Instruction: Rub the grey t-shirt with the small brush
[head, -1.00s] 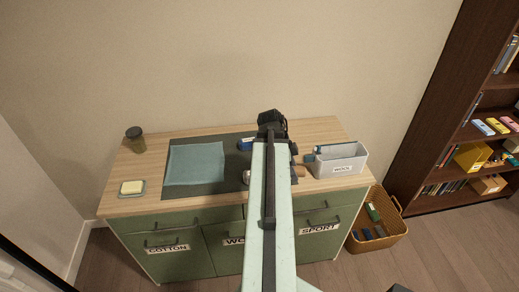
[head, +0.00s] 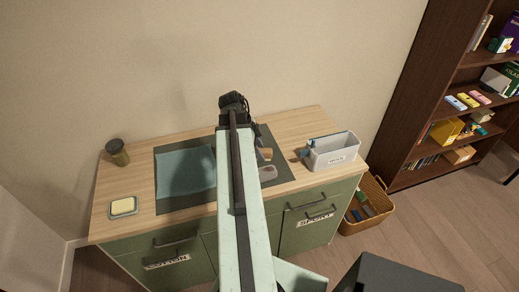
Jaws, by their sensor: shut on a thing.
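A folded blue-grey cloth (head: 185,173), which looks to be the grey t-shirt, lies flat on the dark mat (head: 205,198) on the cabinet top. My gripper (head: 233,104) is seen from behind, beyond the mat's far edge in the picture, to the right of the cloth. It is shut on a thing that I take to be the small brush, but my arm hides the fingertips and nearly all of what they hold. I cannot tell its height above the mat or whether anything touches the cloth.
A brown object (head: 265,154) and a greyish one (head: 267,173) lie on the mat right of my arm. A grey labelled bin (head: 335,152) stands at the right. A dark jar (head: 117,153) and a soap dish (head: 123,207) are left. A wicker basket (head: 365,210) is on the floor.

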